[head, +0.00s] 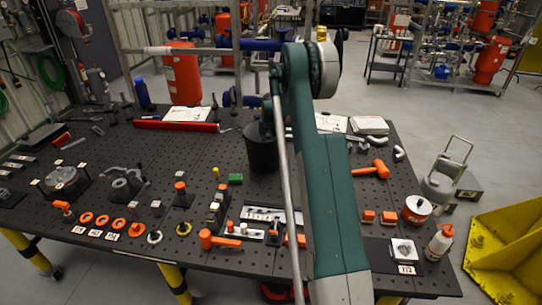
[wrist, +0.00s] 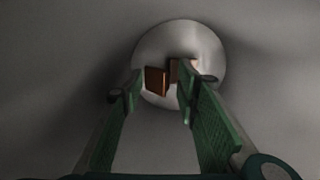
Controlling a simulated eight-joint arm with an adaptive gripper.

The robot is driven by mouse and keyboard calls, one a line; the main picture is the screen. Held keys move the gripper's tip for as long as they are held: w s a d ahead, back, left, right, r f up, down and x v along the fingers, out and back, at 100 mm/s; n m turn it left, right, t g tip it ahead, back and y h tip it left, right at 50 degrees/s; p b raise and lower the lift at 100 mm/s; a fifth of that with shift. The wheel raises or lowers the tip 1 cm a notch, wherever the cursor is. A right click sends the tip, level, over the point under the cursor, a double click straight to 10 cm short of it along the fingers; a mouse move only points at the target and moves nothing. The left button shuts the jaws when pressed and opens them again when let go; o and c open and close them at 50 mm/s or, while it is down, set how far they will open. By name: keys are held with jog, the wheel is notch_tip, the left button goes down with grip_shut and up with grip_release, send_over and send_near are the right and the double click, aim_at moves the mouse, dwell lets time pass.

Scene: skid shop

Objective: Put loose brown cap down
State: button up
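In the wrist view my gripper (wrist: 160,92) is open, its two green-padded fingers pointing down inside a grey round-walled space with a pale round floor (wrist: 208,46). I cannot tell which one is the loose brown cap. In the head view a dark bin (head: 261,150) stands on the table below the end of my arm; my fingers are hidden there.
The perforated black table (head: 110,165) holds orange rings (head: 102,220), an orange mallet (head: 218,240), another mallet (head: 371,170), a metal rail (head: 270,215) and a white bottle (head: 440,242). A green block (head: 235,178) lies close to the bin. My arm covers the table's middle right.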

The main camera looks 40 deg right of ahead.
notch_tip(320, 180, up, 12)
jog(key=shift+f, duration=0.25)
dwell(0.3)
dwell(0.5)
jog(key=s+a+r+n+t, duration=0.2)
jog(key=s+a+r, duration=0.8)
jog(key=a, duration=0.4)
jog(key=s+a+r+n+t, duration=0.1)
jog(key=s+a+r+n, duration=0.1)
jog(key=s+a+r, duration=0.8)
jog(key=s+a+r+n+t, duration=0.2)
jog(key=s+a+r+n, duration=0.1)
jog(key=s+a, duration=1)
jog(key=s+a+f+n+t, duration=0.2)
jog(key=s+a+f, duration=0.4)
jog(key=s+a, duration=0.3)
jog(key=shift+s+a+f, duration=0.15)
jog(key=shift+s+a, duration=0.15)
jog(key=shift+s, duration=1.85)
